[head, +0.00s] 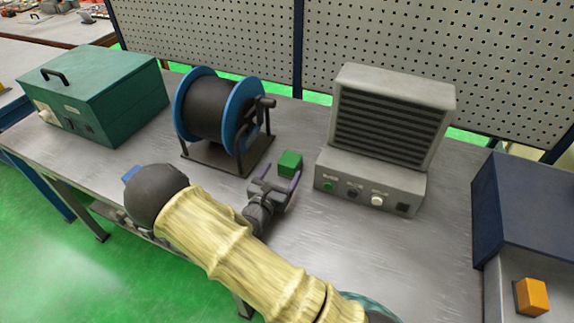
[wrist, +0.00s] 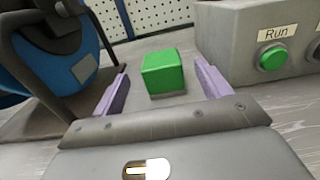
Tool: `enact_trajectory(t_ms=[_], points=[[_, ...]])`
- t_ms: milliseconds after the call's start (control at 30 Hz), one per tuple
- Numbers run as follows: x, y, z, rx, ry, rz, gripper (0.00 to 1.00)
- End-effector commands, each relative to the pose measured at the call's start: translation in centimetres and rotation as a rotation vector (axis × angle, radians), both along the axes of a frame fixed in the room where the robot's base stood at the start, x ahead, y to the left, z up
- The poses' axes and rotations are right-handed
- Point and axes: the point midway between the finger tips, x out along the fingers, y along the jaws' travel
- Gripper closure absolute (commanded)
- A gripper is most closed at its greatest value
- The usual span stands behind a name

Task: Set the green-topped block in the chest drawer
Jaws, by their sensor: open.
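The green-topped block (head: 290,163) sits on the metal bench between the cable reel and the grey machine. In the wrist view the block (wrist: 163,73) shows a green upper part and a thin grey base. My gripper (head: 277,178) is open just in front of it. Its two purple fingers stand to the left and right of the block in the wrist view, with gaps on both sides. A dark blue cabinet (head: 532,205), possibly the drawer chest, stands at the right edge with an orange handle-like piece (head: 531,297). No open drawer shows.
The blue-flanged cable reel (head: 210,108) stands close left of my gripper. The grey louvred machine (head: 385,125) with its button panel stands close right. A green case (head: 95,95) is at the far left. Bare bench (head: 400,255) lies between the machine and cabinet.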

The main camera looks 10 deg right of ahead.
Motion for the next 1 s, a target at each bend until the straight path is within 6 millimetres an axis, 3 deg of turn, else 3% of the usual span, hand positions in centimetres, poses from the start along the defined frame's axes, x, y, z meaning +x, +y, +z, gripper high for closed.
enact_trajectory(t_ms=[100, 300, 867, 1000], points=[[-1.8, 1.4, -0.1, 0.001, 0.002, 0.002, 0.24], [-3.5, 2.6, 0.0, 0.000, 0.000, 0.001, 0.24], [-3.6, 2.6, 0.0, 0.000, 0.000, -0.001, 0.24], [-4.0, 1.5, 0.3, 0.027, -0.001, -0.049, 0.24]])
